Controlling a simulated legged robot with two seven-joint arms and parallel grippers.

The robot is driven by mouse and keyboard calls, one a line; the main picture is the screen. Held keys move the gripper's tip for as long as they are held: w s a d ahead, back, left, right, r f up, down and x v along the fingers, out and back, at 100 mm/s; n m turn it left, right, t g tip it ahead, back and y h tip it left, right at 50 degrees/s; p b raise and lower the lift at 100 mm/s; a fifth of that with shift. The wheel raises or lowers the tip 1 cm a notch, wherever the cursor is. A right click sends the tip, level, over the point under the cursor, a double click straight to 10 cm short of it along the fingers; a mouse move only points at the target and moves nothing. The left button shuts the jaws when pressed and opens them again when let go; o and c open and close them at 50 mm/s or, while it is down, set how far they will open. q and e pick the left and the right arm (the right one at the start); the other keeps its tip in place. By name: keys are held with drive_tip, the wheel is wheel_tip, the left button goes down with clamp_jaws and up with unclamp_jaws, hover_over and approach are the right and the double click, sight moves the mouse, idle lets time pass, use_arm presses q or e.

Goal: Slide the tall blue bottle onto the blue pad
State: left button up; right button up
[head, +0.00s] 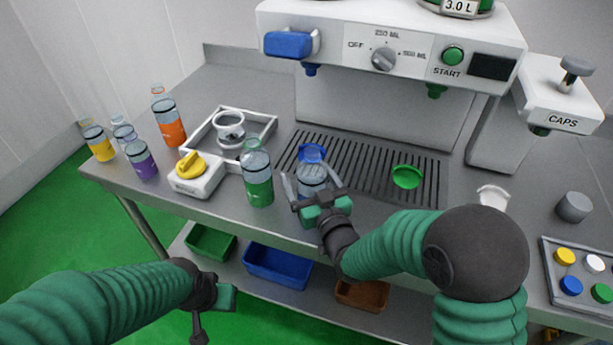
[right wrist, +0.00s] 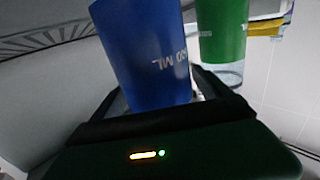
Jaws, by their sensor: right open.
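The tall blue bottle (head: 312,173) stands upright at the front of the counter, its clear upper part showing in the head view. Its blue label fills the middle of the right wrist view (right wrist: 143,55). My right gripper (head: 312,187) is open, with a finger on each side of the bottle; I cannot tell whether they touch it. The round blue pad (head: 312,152) lies on the drain grate just behind the bottle, which partly covers it. My left gripper (head: 215,297) is low at the front left, away from the bottle; its jaw opening is unclear.
A green bottle (head: 257,182) stands close to the left of my right gripper. A green pad (head: 407,177) lies on the grate (head: 362,165) to the right. The dispenser (head: 390,45) overhangs the back.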

drive_tip(key=shift+w+a, duration=0.2)
drive_tip(key=shift+w, duration=0.15)
drive_tip(key=c, duration=1.4)
drive_tip(key=shift+w+b, duration=0.55)
drive_tip(key=shift+w, duration=2.45)
drive_tip(key=shift+r, duration=0.1)
drive_tip(key=w+b, duration=0.1)
drive_tip(key=w, duration=0.5)
drive_tip(key=shift+a, duration=0.1)
